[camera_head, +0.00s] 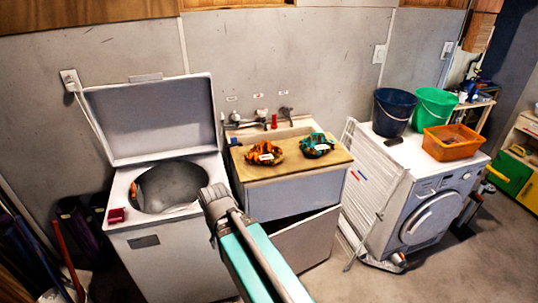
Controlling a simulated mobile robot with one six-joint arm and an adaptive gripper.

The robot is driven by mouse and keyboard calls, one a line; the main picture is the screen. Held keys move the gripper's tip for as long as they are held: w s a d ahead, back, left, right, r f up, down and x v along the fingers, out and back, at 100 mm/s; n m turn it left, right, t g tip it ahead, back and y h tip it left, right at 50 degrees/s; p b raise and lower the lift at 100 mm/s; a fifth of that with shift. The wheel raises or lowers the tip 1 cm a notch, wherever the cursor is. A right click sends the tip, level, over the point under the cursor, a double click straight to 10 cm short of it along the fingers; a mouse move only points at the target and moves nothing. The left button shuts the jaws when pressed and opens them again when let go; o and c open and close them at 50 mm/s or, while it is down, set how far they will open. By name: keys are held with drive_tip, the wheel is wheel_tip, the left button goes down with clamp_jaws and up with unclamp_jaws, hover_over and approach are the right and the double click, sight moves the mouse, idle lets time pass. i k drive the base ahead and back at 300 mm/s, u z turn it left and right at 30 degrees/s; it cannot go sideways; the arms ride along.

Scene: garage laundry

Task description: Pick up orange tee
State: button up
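A crumpled orange and dark patterned cloth (264,153) with a white tag lies on the wooden board (338,152) over the sink; it may be the orange tee. A second orange piece (136,192) shows at the left inside the rim of the open-topped washer (160,245), too small to identify. My arm reaches up from the bottom edge, and its grey end (213,194) appears at the right front of the washer opening. It appears apart from the cloth on the board. I cannot make out fingertips or anything held.
The raised washer lid (150,118) stands behind the opening. A teal patterned cloth (317,146) lies on the board. A folded drying rack (370,185) leans against the front-loader (425,215), which bears buckets and an orange crate (452,143). A cabinet door (305,240) hangs ajar.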

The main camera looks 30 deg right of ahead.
sight(265, 151)
drive_tip(key=u, duration=0.1)
drive_tip(key=i, duration=1)
drive_tip(key=z, duration=0.1)
